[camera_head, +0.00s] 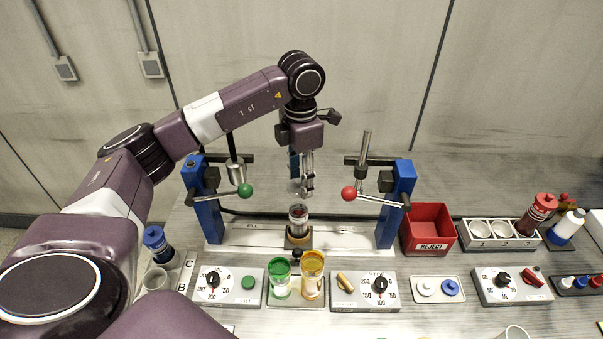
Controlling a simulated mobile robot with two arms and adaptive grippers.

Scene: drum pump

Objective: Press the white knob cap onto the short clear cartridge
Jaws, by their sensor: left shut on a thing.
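My left gripper (307,190) points down above the central station, shut on a small pale thing between or behind its fingers. I cannot make out what that thing is. Below it, a short clear cartridge (298,214) stands upright on a dark, square-based holder (298,238); a gap shows between gripper and cartridge. A white knob cap (426,288) sits beside a blue one (449,288) on a small cream tray (438,299) at right. My right gripper is not in view.
Blue posts with a green-ball lever (245,190) and a red-ball lever (348,193) flank the station. Green (280,280) and amber (313,275) cups stand in front, between dial panels. A red reject bin (428,226) and a cup rack (500,242) are at right.

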